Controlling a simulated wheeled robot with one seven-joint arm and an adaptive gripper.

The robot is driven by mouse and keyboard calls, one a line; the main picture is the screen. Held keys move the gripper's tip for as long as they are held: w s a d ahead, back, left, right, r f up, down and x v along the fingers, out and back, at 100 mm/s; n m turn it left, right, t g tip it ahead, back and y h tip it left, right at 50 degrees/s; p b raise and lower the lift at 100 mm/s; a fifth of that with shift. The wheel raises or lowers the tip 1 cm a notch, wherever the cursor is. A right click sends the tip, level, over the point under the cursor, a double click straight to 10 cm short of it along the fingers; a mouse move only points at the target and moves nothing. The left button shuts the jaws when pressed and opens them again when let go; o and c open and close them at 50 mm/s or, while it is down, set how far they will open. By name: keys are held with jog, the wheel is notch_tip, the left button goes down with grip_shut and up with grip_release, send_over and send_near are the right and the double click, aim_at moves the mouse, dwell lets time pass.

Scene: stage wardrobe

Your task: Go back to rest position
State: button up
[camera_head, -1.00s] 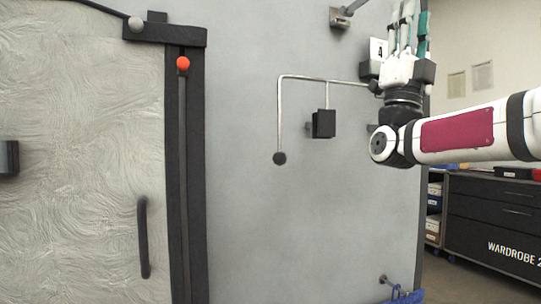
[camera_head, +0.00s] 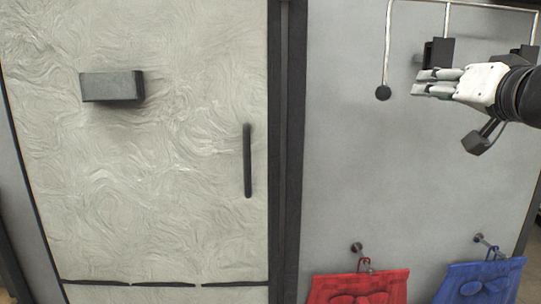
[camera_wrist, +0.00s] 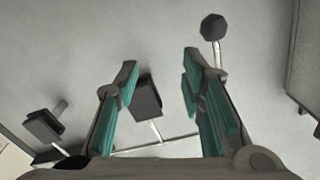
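My gripper (camera_head: 424,83) is at the upper right of the head view, with its fingers pointing left. In the wrist view my gripper (camera_wrist: 160,65) shows two teal-padded fingers spread apart with nothing held between them. A bent metal rod (camera_head: 387,40) with a black ball end (camera_head: 382,93) is mounted on the grey wall near the gripper. A black block (camera_head: 438,52) on the rod appears just behind the fingers in the head view. In the wrist view the same rod, ball (camera_wrist: 213,27) and black blocks lie beyond the fingers.
A pale textured door (camera_head: 180,190) with a black handle (camera_head: 247,160) and a dark box (camera_head: 112,86) fills the left. A red cloth item (camera_head: 360,288) and a blue one (camera_head: 480,282) hang from pegs low on the wall. The wall between is bare.

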jog(key=s+a+f+n+g, duration=0.1)
jog(key=s+a+f+g, duration=0.35)
jog(key=s+f, duration=0.45)
jog(key=s+a+f+n+g, duration=0.1)
jog(key=s+a+f+g, duration=0.45)
jog(key=f, duration=0.65)
jog(key=s+f+g+h, duration=0.1)
jog(key=s+f+g, duration=0.3)
jog(key=s, duration=0.6)
jog(key=s+f+g, duration=0.4)
jog(key=s+f, duration=0.1)
jog(key=s, duration=0.4)
notch_tip(320, 180, up, 36)
jog(key=n+t+p, duration=0.1)
jog(key=t+p, duration=0.3)
jog(key=p, duration=3)
